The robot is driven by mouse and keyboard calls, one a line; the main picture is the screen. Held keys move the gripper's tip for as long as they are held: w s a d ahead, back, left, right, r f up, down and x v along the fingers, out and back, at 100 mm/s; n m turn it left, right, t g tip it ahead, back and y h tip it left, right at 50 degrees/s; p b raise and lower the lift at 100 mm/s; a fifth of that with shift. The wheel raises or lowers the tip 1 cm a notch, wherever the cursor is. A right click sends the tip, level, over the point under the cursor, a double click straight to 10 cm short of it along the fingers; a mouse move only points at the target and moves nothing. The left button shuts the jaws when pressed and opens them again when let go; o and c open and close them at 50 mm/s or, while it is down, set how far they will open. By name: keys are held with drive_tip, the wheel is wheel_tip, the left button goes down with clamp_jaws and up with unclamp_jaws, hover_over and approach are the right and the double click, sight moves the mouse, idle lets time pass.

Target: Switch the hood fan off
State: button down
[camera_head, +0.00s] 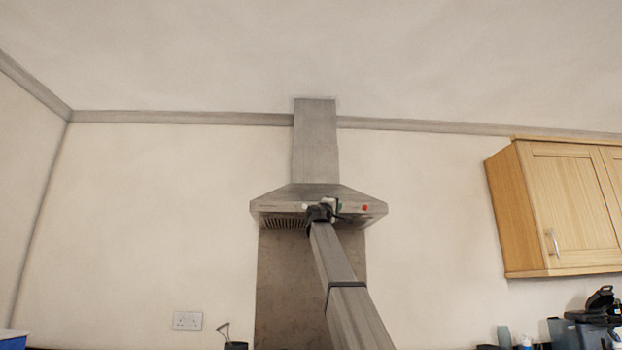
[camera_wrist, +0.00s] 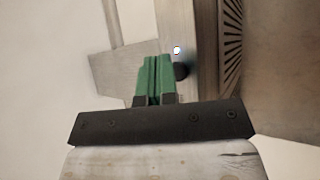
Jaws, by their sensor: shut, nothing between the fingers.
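The hood (camera_head: 273,208) is a grey metal range hood with a chimney, mounted on the back wall. Its front strip carries a small red button or light (camera_head: 365,208) right of my gripper and a small pale spot (camera_head: 305,206) on the left. My gripper (camera_head: 330,208) is raised in front of the strip and hides part of it. In the wrist view, the green fingers of my gripper (camera_wrist: 153,72) are together and empty, over the hood's metal face (camera_wrist: 115,70). A dark round knob (camera_wrist: 181,71) and a small bright light (camera_wrist: 177,49) are just right of the fingertips. I cannot tell whether the fingers touch the hood.
A wooden wall cabinet (camera_head: 566,205) hangs at the right. A stone-like backsplash (camera_head: 275,290) is below the hood. A wall socket (camera_head: 187,320) is at the lower left. Dark appliances (camera_head: 590,322) stand at the lower right.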

drive_tip(key=shift+w, duration=0.2)
idle(0.4)
drive_tip(key=shift+w, duration=0.35)
idle(0.4)
drive_tip(key=shift+s, duration=0.55)
drive_tip(key=shift+s, duration=0.1)
drive_tip(key=shift+s, duration=2.9)
